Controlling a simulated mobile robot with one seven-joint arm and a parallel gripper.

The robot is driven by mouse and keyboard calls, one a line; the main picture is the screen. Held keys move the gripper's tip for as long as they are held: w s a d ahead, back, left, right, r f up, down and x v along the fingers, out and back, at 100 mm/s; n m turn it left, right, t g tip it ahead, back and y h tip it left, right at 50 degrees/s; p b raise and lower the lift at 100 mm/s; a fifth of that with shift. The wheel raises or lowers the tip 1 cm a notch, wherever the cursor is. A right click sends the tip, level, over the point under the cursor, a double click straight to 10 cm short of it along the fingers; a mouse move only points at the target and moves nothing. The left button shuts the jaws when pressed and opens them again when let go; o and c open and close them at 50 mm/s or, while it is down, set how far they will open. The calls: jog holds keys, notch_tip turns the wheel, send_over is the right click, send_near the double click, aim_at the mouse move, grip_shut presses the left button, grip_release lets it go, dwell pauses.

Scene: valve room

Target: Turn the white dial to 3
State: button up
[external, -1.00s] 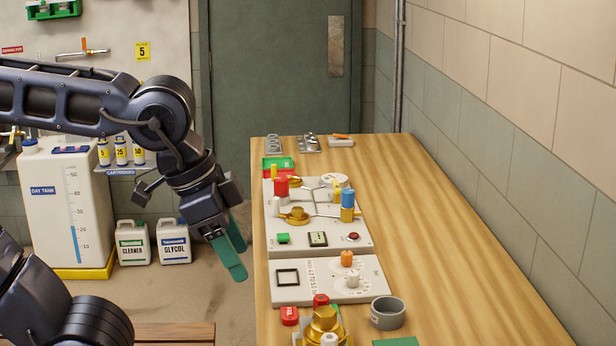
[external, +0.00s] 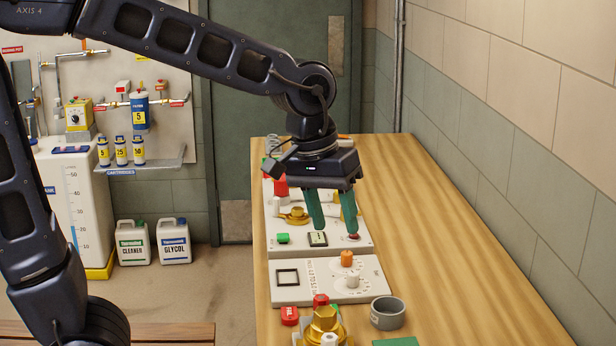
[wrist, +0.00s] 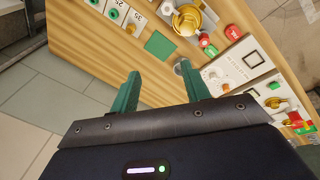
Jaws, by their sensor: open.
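The white dial (external: 353,280) stands on a pale control panel (external: 314,292) with printed scale marks, just in front of an orange dial (external: 347,258). Its number setting is too small to read. My gripper (external: 336,228) is open and empty, fingers pointing down, and appears above the neighbouring panel behind the dial. In the wrist view the fingers (wrist: 160,70) are apart with nothing between them. The dial panel (wrist: 238,66) is right of them there, its dials small and partly unclear.
A grey ring-shaped cup (external: 388,315), a brass valve (external: 325,325) and a red block (external: 289,316) stand in front. The right side of the wooden bench (external: 470,260) is clear.

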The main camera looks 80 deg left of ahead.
jog(key=w+a+f+n+g, duration=0.1)
jog(key=w+a+f+n, duration=0.25)
jog(key=a, duration=0.35)
jog(key=w+a+f+n, duration=0.3)
jog(key=a+f+n, duration=0.1)
jog(key=a, duration=0.2)
jog(key=n+g, duration=0.2)
jog(key=n, duration=0.3)
send_near(353, 273)
jog(key=f, duration=0.9)
jog(key=shift+s+d+f, duration=0.15)
jog(key=shift+d, duration=0.05)
jog(key=c, duration=1)
